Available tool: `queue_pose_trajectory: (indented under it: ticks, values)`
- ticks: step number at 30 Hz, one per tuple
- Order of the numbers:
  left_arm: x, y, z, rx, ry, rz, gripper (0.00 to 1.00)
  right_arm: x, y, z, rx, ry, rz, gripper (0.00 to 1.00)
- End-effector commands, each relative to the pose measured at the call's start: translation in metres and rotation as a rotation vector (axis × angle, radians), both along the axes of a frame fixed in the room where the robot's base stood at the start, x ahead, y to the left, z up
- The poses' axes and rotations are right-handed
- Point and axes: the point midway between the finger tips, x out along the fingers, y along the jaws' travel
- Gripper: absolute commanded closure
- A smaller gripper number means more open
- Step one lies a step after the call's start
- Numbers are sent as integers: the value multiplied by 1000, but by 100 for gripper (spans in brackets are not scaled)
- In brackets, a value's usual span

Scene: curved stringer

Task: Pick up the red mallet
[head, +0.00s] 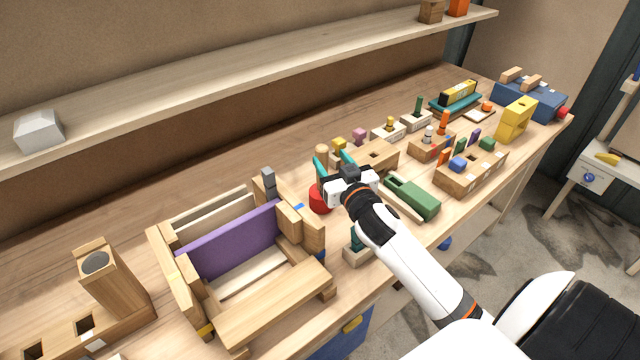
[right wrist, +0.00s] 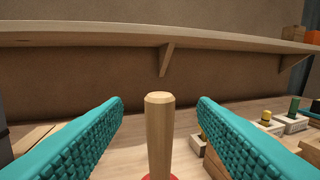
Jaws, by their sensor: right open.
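The red mallet stands upright on the workbench, its red head (head: 319,200) down and its wooden handle (right wrist: 160,132) up. In the head view its handle top (head: 321,152) shows beyond my right gripper (head: 334,164). My right gripper is open, its two teal fingers apart. In the right wrist view the handle stands between and ahead of the fingers (right wrist: 160,104), with a gap on each side and no contact visible. A sliver of the red head shows at the bottom edge there. My left gripper is not in view.
A wooden frame with a purple panel (head: 230,240) stands left of the mallet. A green block (head: 412,197) and several wooden holders with coloured pieces lie to the right. A shelf (head: 230,80) runs along the back wall. Bare bench lies behind the mallet.

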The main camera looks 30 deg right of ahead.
Motion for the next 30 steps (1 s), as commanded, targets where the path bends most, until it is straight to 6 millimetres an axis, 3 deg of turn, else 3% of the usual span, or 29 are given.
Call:
queue_pose_trajectory:
  ticks: [1,5,11,16,22,30]
  values:
    - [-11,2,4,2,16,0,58,9,-2,3,-2,-2,-1,47]
    - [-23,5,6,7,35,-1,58,24,-5,1,0,0,-1,47]
    - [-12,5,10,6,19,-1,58,37,-7,-3,-2,1,-1,47]
    - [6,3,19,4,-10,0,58,59,-11,-11,-1,1,-1,47]
    - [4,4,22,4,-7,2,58,79,-14,-13,-1,1,0,47]
    - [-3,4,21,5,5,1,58,80,-14,-14,-1,2,0,50]
